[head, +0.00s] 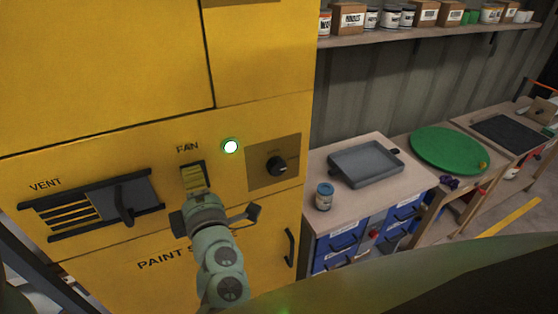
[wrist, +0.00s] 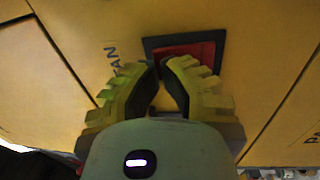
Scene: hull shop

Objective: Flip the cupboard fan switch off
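The fan switch is a red rocker (wrist: 200,52) in a dark square frame, seen in the wrist view just beyond my fingertips. In the head view it sits under the FAN label on the yellow cupboard (head: 110,85), mostly hidden by my gripper (head: 194,174). A round lamp (head: 230,146) to the right of the switch glows white with a green rim. In the wrist view my gripper (wrist: 161,66) has its two ribbed fingers brought together at the tips, with nothing seen between them. The fingertips overlap the switch's lower left edge; I cannot tell whether they touch it.
A vent slider (head: 122,203) is left of the switch, and a black knob (head: 277,166) is to the right. A bench (head: 345,210) with a grey tray (head: 365,163) and a small jar (head: 324,196) stands right of the cupboard. A cupboard handle (head: 290,246) sticks out lower right.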

